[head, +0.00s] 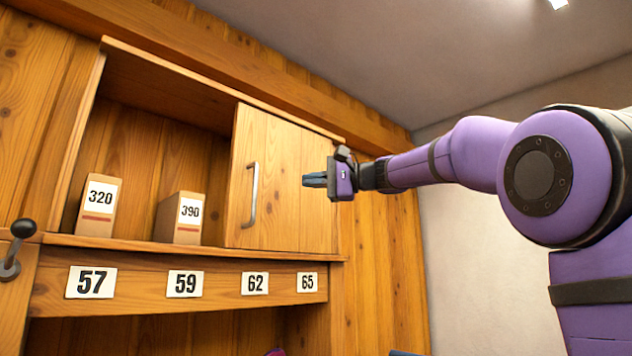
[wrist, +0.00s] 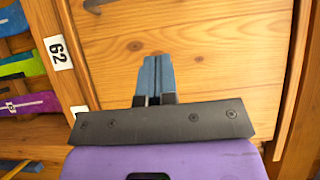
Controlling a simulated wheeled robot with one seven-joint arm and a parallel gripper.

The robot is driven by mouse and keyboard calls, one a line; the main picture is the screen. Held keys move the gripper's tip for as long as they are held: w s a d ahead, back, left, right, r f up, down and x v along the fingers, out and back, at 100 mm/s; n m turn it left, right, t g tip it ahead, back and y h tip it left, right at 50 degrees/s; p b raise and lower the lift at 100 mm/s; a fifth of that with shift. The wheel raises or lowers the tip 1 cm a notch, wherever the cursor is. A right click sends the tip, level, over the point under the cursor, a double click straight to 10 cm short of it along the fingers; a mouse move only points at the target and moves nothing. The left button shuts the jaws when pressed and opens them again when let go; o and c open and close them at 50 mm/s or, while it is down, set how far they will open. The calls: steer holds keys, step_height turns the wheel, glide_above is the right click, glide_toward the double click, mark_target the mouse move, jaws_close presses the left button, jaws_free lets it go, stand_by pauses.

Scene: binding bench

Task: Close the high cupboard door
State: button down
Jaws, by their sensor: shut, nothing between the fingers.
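The high cupboard (head: 165,70) has its left part open. Its wooden door (head: 292,180) covers the right part, with a bare vertical left edge beside the opening. A grey vertical bar handle (head: 251,195) sits near that left edge. My gripper (head: 306,180) is in front of the right half of the door, right of the handle, with its fingers shut and empty. In the wrist view the shut fingers (wrist: 153,80) point at the plain door face (wrist: 205,50). I cannot tell whether they touch it. A grey bit at the top edge there may be the handle's end.
Boxes marked 320 (head: 98,205) and 390 (head: 180,218) stand inside the open part. A dark knobbed lever (head: 14,245) is at the far left. A pale wall (head: 480,250) stands at the right.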

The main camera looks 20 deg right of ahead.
mark_target(270, 179)
steer(key=shift+w+a, duration=0.55)
steer(key=shift+a, duration=0.9)
steer(key=shift+w+a, duration=0.5)
steer(key=shift+a, duration=0.95)
steer(key=shift+w+a, duration=0.55)
steer(key=shift+a, duration=0.9)
steer(key=shift+a, duration=0.15)
